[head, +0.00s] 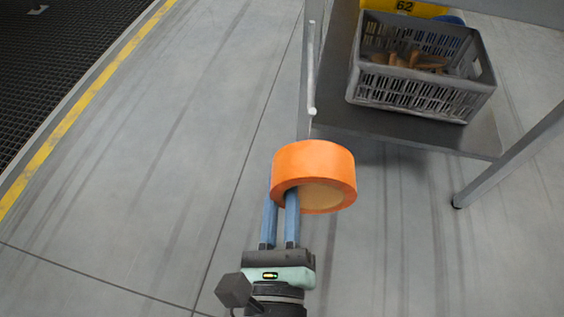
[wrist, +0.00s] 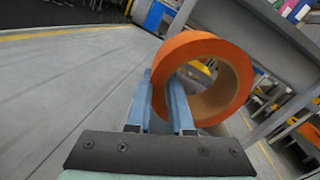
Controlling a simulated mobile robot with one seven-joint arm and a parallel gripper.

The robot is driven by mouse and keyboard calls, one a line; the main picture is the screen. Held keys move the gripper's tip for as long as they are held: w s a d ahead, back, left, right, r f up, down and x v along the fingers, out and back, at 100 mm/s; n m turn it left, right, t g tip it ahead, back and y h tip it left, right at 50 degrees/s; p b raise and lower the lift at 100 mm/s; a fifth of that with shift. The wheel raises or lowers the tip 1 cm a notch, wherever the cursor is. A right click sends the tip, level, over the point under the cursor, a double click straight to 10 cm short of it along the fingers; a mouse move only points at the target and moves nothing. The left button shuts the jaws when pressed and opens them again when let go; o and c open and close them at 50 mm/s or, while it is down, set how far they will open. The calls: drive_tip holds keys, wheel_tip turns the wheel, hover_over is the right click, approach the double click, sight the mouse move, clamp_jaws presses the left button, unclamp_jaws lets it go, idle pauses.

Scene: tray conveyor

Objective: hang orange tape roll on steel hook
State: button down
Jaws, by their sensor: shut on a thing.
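The orange tape roll (head: 314,163) is held at the tips of my gripper (head: 281,195), out over the grey floor. In the wrist view the roll (wrist: 205,45) stands with its hole partly facing the camera. The blue fingers of my gripper (wrist: 172,90) are shut on the wall of the roll, one finger reaching into the hole. The steel hook (head: 311,70) looks like a thin pale rod at the table's near-left edge, just beyond the roll in the head view. The roll appears apart from it. I cannot make out the hook in the wrist view.
A metal table (head: 400,132) stands at the upper right with a grey crate (head: 420,98) on its lower shelf. A table leg (head: 510,160) reaches the floor at right. A yellow floor line (head: 62,128) borders dark grating at left. The floor between is clear.

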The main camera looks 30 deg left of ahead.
drive_tip(key=w+a+f+p, duration=0.1)
drive_tip(key=w+a+f, duration=0.1)
drive_tip(key=w, duration=0.6)
drive_tip(key=w+a+f+p, duration=0.1)
drive_tip(key=w+a+f, duration=0.1)
drive_tip(key=w+a, duration=0.3)
drive_tip(key=shift+w+a+f, duration=0.2)
drive_tip(key=shift+w+a, duration=0.1)
drive_tip(key=shift+w, duration=1.05)
idle(0.5)
drive_tip(key=c, duration=0.7)
unclamp_jaws()
drive_tip(key=shift+c, duration=0.2)
drive_tip(key=b+v, duration=0.1)
drive_tip(key=v, duration=1.2)
